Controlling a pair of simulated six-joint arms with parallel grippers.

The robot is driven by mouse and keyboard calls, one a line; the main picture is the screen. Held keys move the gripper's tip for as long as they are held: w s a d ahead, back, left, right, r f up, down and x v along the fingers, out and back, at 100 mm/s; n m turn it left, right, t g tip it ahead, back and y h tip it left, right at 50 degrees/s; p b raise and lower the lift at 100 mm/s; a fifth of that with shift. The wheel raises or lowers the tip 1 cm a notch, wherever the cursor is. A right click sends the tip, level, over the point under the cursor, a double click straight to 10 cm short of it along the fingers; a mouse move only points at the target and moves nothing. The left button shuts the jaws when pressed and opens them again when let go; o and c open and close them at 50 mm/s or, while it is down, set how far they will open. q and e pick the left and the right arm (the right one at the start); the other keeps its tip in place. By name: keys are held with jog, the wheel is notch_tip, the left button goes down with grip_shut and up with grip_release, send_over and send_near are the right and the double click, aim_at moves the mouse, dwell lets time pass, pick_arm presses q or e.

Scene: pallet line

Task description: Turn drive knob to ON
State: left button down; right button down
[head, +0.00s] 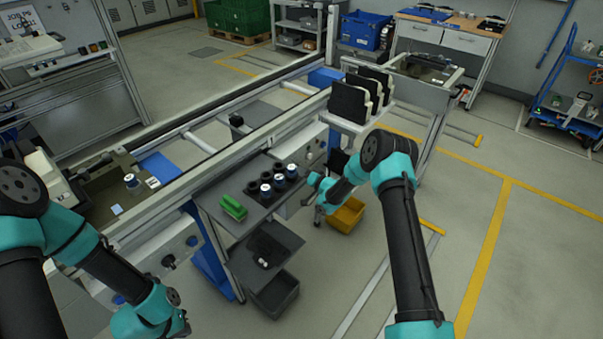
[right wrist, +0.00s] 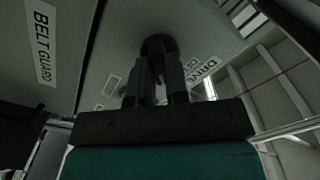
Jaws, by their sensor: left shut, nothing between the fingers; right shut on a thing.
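The drive knob (right wrist: 158,44) is a dark round knob on a grey panel, beside a partly covered label that reads DRIVE, in the right wrist view. My right gripper (right wrist: 157,68) is shut on it, with one finger on either side. The fingers hide part of the knob, and I cannot read its setting. In the head view my right gripper (head: 316,183) is at the grey panel (head: 309,146) on the front of the line, and the knob itself is hidden there. My left arm is at the lower left of the head view; its fingers do not show.
A BELT GUARD label (right wrist: 42,45) is on the panel at left. A shelf (head: 229,194) with a green object (head: 233,207) and several black and white cylinders lies left of my right gripper. A yellow bin (head: 346,216) stands below. Open floor lies to the right.

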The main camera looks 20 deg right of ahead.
jog(key=m, duration=0.8)
jog(key=shift+m, duration=0.4)
